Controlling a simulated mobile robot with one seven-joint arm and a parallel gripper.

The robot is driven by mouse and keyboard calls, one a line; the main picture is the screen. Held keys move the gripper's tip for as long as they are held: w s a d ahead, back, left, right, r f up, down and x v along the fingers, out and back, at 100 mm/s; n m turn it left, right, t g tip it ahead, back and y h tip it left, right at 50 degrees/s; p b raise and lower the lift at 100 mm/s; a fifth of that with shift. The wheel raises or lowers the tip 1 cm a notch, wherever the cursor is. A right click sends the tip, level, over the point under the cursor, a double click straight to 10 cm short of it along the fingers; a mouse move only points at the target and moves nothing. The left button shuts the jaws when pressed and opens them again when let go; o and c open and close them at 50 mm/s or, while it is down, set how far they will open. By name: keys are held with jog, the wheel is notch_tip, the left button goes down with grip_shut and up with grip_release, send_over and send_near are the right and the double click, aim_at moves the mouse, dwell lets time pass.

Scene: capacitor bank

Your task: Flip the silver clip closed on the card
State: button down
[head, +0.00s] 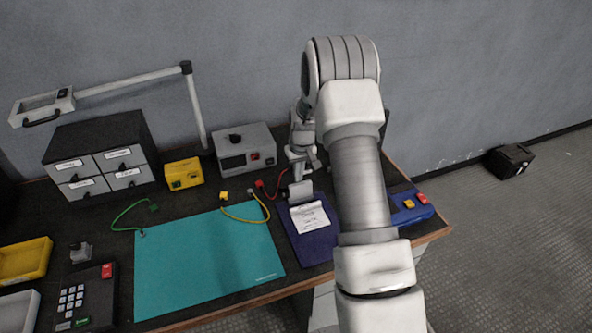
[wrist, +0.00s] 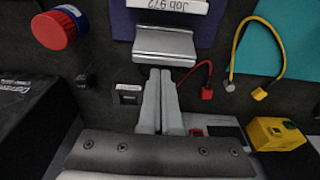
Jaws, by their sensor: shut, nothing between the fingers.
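The silver clip (head: 300,192) sits at the far edge of a dark blue clipboard (head: 318,246). The white card (head: 309,218) lies on the board just in front of the clip. In the wrist view the clip (wrist: 164,44) is a wide metal plate, with the card's printed edge (wrist: 172,5) beyond it. I cannot tell exactly how far the clip is tilted. My gripper (wrist: 160,74) is shut and empty, its fingertips at the clip's near edge in that view; contact cannot be told. In the head view my gripper (head: 299,172) is small and partly hidden, behind the clip.
A red lead (wrist: 207,92) and a yellow lead (wrist: 258,93) lie beside the clip. A grey instrument box (head: 245,150) and a yellow box (head: 183,174) stand at the back. A blue case (head: 408,210) is right of my arm. The teal mat (head: 205,262) is clear.

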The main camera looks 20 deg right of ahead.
jog(key=shift+s+b, duration=0.2)
jog(key=shift+b, duration=0.15)
dwell(0.4)
jog(key=shift+s+t, duration=0.1)
jog(key=shift+t, duration=0.2)
